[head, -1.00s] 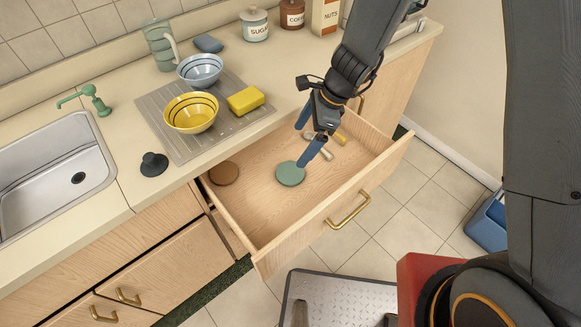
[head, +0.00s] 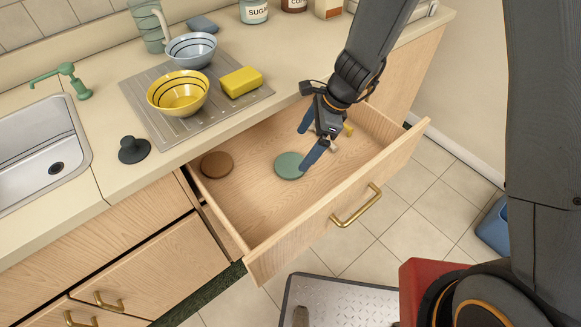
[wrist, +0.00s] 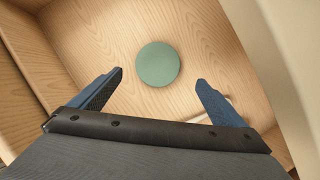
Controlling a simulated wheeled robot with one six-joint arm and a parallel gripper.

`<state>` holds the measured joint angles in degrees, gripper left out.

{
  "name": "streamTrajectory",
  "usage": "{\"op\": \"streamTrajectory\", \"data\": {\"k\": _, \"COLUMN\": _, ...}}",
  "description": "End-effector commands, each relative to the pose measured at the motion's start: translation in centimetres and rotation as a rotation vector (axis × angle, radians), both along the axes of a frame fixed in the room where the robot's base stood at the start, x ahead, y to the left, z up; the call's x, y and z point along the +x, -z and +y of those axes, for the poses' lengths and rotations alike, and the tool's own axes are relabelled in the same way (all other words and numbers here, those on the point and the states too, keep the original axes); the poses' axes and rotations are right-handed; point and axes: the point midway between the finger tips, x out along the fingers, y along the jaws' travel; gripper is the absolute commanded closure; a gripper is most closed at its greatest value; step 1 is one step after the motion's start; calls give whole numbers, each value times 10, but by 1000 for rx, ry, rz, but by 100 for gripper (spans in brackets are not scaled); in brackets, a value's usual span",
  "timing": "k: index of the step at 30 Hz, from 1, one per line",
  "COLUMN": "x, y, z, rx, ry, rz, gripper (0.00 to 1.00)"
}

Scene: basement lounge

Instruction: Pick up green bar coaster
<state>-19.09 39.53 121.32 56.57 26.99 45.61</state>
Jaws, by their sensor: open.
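The green bar coaster (head: 288,166) is a flat round disc lying on the bottom of the open drawer (head: 262,215). In the wrist view the green coaster (wrist: 158,64) lies beyond the fingertips, roughly centred between them. My gripper (head: 309,142) is open and empty, with blue fingers, and hangs over the drawer close to the coaster. In the head view one fingertip overlaps the coaster's right edge. In the wrist view my gripper (wrist: 158,80) shows both fingers apart and clear of the coaster.
A brown round coaster (head: 217,164) lies left in the drawer. The drawer front (head: 345,205) and counter edge (head: 200,140) border the space. A yellow bowl (head: 178,93) and yellow sponge (head: 240,81) stand on the counter.

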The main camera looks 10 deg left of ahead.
Motion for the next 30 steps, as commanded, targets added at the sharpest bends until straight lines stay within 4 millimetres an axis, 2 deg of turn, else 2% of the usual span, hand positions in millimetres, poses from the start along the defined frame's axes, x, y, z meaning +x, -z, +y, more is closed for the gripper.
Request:
{"op": "streamTrajectory", "data": {"k": 18, "x": -11, "y": 62, "z": 25, "rx": -1, "ry": -2, "rz": 1, "gripper": 5}}
{"op": "streamTrajectory", "data": {"k": 27, "x": -10, "y": 66, "z": 27, "rx": -1, "ry": -1, "rz": -1, "gripper": 5}}
{"op": "streamTrajectory", "data": {"k": 28, "x": -10, "y": 66, "z": 27, "rx": -1, "ry": -1, "rz": -1, "gripper": 6}}
{"op": "streamTrajectory", "data": {"k": 30, "x": -10, "y": 66, "z": 27, "rx": 0, "ry": -1, "rz": 0, "gripper": 18}}
